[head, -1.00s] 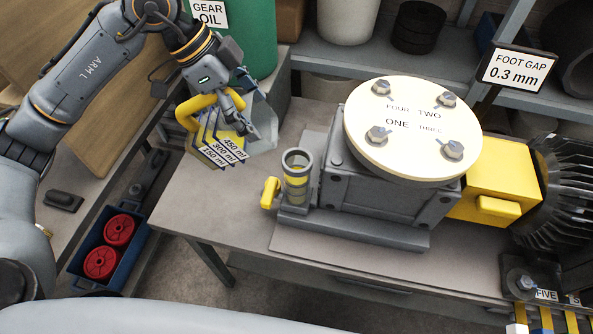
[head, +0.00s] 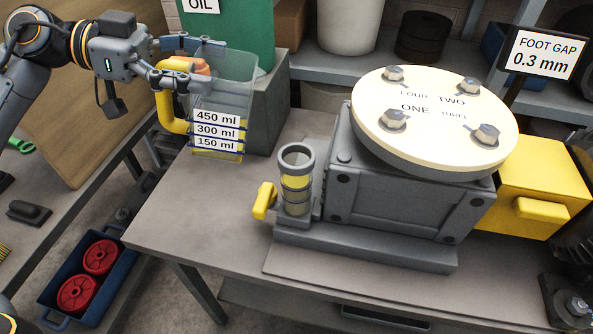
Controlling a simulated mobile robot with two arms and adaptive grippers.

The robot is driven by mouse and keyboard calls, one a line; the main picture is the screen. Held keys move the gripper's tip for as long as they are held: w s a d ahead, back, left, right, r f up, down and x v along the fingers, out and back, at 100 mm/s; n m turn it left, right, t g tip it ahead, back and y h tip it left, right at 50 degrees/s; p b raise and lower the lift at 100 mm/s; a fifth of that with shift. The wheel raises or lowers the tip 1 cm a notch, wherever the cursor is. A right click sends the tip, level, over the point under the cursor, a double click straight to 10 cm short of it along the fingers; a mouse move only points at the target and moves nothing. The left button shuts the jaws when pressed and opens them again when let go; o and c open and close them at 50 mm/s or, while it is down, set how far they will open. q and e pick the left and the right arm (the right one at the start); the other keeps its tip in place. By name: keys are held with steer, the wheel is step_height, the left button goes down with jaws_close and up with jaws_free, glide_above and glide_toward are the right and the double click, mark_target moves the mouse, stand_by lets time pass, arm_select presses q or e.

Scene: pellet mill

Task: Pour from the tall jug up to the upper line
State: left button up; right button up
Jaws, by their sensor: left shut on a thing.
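The clear jug (head: 226,98) with a yellow handle (head: 170,108) hangs at the upper left of the head view, about upright. Its labels read 450, 300 and 150 ml, and a little yellow liquid shows at its bottom. My left gripper (head: 192,62) is shut on the jug at the top of the handle. The jug is left of and apart from the clear filler tube (head: 296,182), which stands upright with a grey rim and dark rings. Yellow liquid shows inside the tube; its exact level against the upper ring is hard to tell. My right gripper is out of view.
A yellow tap lever (head: 264,201) sits left of the tube. The grey machine housing (head: 410,185) with its bolted cream disc (head: 435,118) stands close on the right. A green oil container (head: 228,30) is behind the jug. The bench's front left (head: 185,215) is clear.

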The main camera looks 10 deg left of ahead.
arm_select(q)
steer(key=f+h+b, duration=0.1)
steer(key=h+b, duration=0.1)
steer(key=b, duration=0.1)
steer(key=shift+a+f, duration=0.1)
steer(key=shift+s+a+r, duration=0.1)
steer(key=shift+a+r, duration=0.25)
steer(key=shift+r, duration=0.05)
steer(key=shift+s+a+r+p, duration=0.2)
steer(key=shift+a+r+p, duration=0.15)
steer(key=shift+a+r, duration=0.45)
steer(key=shift+s+a+r+p, duration=0.15)
steer(key=shift+a+r+p, duration=0.15)
steer(key=shift+a+r, duration=0.45)
steer(key=shift+s+a+r+p, duration=0.2)
steer(key=shift+a+r+p, duration=0.25)
steer(key=shift+a, duration=0.55)
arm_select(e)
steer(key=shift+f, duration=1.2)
